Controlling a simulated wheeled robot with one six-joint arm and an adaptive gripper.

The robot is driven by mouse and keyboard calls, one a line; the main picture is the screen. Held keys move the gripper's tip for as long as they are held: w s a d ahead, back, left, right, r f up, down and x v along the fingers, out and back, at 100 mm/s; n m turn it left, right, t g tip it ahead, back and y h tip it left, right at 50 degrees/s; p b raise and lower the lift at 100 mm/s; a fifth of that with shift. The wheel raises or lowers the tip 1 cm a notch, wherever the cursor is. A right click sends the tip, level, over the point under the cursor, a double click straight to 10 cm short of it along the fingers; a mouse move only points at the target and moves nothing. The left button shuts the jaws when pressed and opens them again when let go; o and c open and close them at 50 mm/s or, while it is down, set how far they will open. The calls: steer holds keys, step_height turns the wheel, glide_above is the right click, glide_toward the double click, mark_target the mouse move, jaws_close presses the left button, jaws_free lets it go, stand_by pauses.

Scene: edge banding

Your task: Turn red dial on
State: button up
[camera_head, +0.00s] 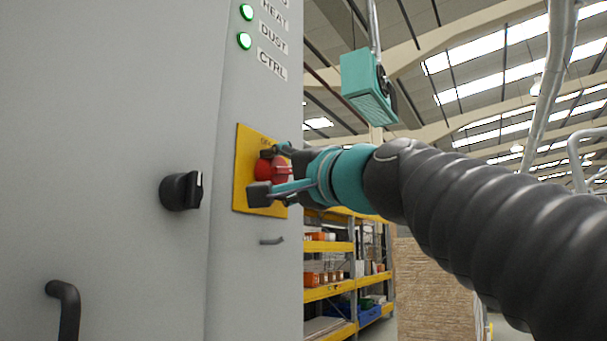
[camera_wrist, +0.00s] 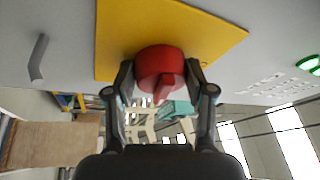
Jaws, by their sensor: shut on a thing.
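The red dial (camera_head: 263,169) sits on a yellow plate (camera_head: 243,163) on the grey cabinet's narrow face. In the wrist view the red dial (camera_wrist: 160,68) stands out from the yellow plate (camera_wrist: 205,35), with its raised grip ridge between my fingers. My gripper (camera_head: 270,173) reaches in from the right in the head view. In the wrist view my gripper (camera_wrist: 160,80) has one finger on each side of the dial and is shut on it. The fingers and the gripper body hide part of the dial and plate in the head view.
A black rotary knob (camera_head: 182,191) and a dark handle (camera_head: 66,308) stick out of the cabinet's left face. A small handle (camera_head: 272,241) is below the plate. Green lamps (camera_head: 244,40) are lit above. Yellow shelving (camera_head: 345,265) stands behind.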

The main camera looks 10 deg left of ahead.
steer(key=shift+s+r+m+h, duration=0.15)
steer(key=shift+m+h, duration=0.35)
steer(key=shift+m, duration=1)
steer(key=o, duration=1.2)
steer(key=shift+a, duration=0.15)
steer(key=shift+c, duration=0.2)
steer(key=v, duration=1.2)
steer(key=shift+r, duration=0.15)
